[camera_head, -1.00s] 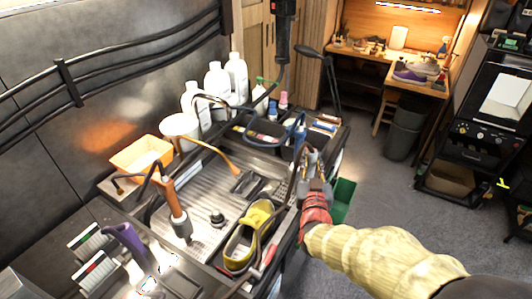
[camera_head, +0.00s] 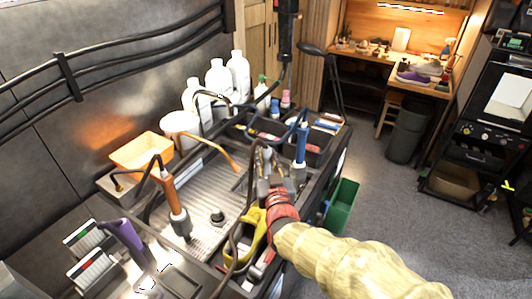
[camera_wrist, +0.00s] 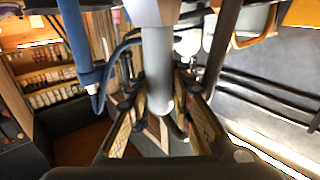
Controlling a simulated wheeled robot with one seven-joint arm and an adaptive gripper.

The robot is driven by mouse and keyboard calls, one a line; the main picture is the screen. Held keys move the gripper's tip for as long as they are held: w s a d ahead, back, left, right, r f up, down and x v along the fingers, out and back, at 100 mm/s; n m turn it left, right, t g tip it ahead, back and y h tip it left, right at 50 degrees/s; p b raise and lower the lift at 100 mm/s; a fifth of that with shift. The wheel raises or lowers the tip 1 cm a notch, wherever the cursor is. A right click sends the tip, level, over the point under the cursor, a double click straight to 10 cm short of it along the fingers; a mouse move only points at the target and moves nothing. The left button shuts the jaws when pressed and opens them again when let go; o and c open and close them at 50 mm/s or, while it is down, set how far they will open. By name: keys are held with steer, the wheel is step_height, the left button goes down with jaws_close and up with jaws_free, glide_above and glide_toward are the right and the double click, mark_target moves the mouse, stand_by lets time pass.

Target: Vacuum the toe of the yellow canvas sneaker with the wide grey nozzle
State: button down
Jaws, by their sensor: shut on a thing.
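The yellow canvas sneaker (camera_head: 246,229) lies at the front of the work tray in the head view. My gripper and a black hose partly cover it, and its toe is hard to make out. My gripper (camera_head: 264,158) is above and just behind the sneaker. In the wrist view my gripper (camera_wrist: 165,118) is shut on a grey tube (camera_wrist: 157,65), which looks like the grey nozzle tool. The tube runs between the fingers, and its working end is not clear. I cannot tell whether it touches the sneaker.
A blue-handled tool (camera_head: 301,143) stands right of my gripper and shows in the wrist view (camera_wrist: 80,45). An orange-handled tool (camera_head: 173,195) and a purple one (camera_head: 122,236) stand left. A green bin (camera_head: 341,205) is at right.

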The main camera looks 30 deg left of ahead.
mark_target(267, 172)
steer(key=shift+f+b, duration=0.75)
steer(key=shift+f, duration=1.6)
steer(key=shift+a+b, duration=0.3)
steer(key=shift+a, duration=0.6)
step_height(267, 172, up, 9)
steer(key=p, duration=0.3)
steer(key=shift+p, duration=0.3)
